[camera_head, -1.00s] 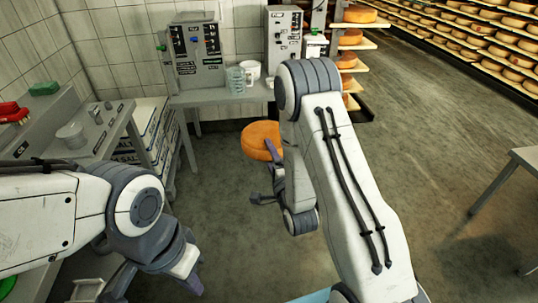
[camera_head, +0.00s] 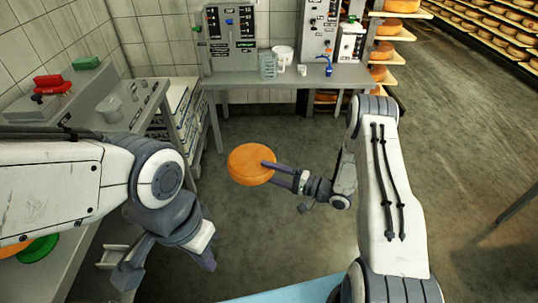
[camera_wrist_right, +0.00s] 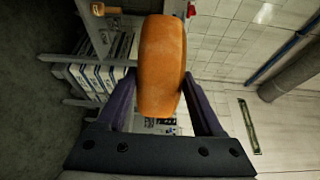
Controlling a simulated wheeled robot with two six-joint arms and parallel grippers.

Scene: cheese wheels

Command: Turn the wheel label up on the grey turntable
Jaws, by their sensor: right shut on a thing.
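My right gripper (camera_head: 283,174) is shut on an orange cheese wheel (camera_head: 247,164) and holds it in the air above the floor, in front of the back bench. In the right wrist view the wheel (camera_wrist_right: 160,65) shows edge-on between the two fingers. I see no label on the faces in view. I cannot make out the grey turntable in these views.
The back bench (camera_head: 240,82) carries a jug (camera_head: 268,65), a white tub (camera_head: 284,54) and machines. A light-blue surface (camera_head: 285,291) is at the bottom edge. Open floor lies around the wheel.

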